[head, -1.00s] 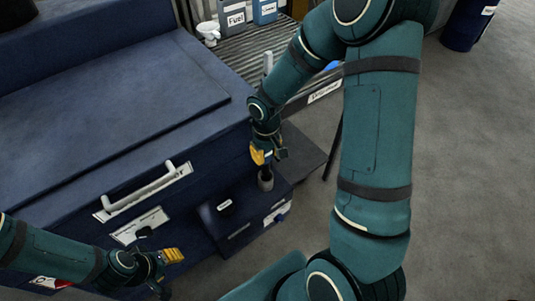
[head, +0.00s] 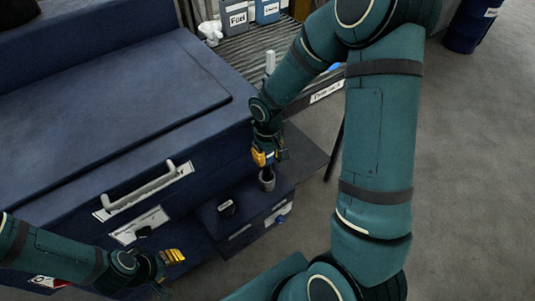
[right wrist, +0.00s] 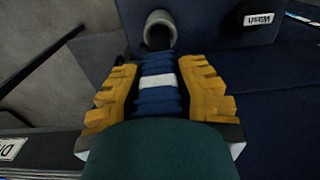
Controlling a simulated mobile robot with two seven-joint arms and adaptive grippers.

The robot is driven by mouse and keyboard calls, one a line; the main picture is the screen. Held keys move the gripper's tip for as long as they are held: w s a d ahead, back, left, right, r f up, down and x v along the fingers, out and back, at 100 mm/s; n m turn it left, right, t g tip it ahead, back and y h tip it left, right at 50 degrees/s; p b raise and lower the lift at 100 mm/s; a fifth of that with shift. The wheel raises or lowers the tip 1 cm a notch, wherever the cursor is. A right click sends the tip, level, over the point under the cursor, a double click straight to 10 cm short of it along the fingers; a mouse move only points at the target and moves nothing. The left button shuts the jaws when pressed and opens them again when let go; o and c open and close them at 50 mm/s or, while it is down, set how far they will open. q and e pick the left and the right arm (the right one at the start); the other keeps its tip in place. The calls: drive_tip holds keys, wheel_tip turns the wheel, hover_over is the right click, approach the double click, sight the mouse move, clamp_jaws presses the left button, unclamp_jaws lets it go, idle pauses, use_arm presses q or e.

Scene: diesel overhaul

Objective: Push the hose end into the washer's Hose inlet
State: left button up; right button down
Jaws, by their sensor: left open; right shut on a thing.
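The washer (head: 112,95) is the large dark blue cabinet with a white handle. The Hose inlet (head: 268,184) appears to be the short grey open tube standing on its low front ledge; it also shows in the right wrist view (right wrist: 161,22). My right gripper (head: 263,160) is just above this tube, shut on the hose end (right wrist: 157,96), which is blue and ribbed with a white band. The hose end's dark tip points at the tube's mouth; I cannot tell whether it is inside. My left gripper (head: 166,260) is open and empty by the washer's front, at lower left.
A small white label, "Wash" (right wrist: 258,19), is on the ledge beside the tube. A blue knob (head: 281,219) is on the ledge's front. A slatted bench (head: 240,58) with containers, one marked Fuel (head: 236,18), stands behind.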

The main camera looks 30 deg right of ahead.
sight(267, 169)
drive_tip(key=shift+f+b, duration=0.8)
drive_tip(key=shift+f, duration=0.25)
drive_tip(key=shift+f+b, duration=0.35)
drive_tip(key=shift+f, duration=0.9)
drive_tip(key=shift+f, duration=1.3)
drive_tip(key=c, duration=0.8)
unclamp_jaws()
drive_tip(key=shift+o, duration=0.2)
drive_tip(key=shift+r, duration=0.1)
wheel_tip(267, 169, up, 12)
drive_tip(key=shift+f, duration=0.1)
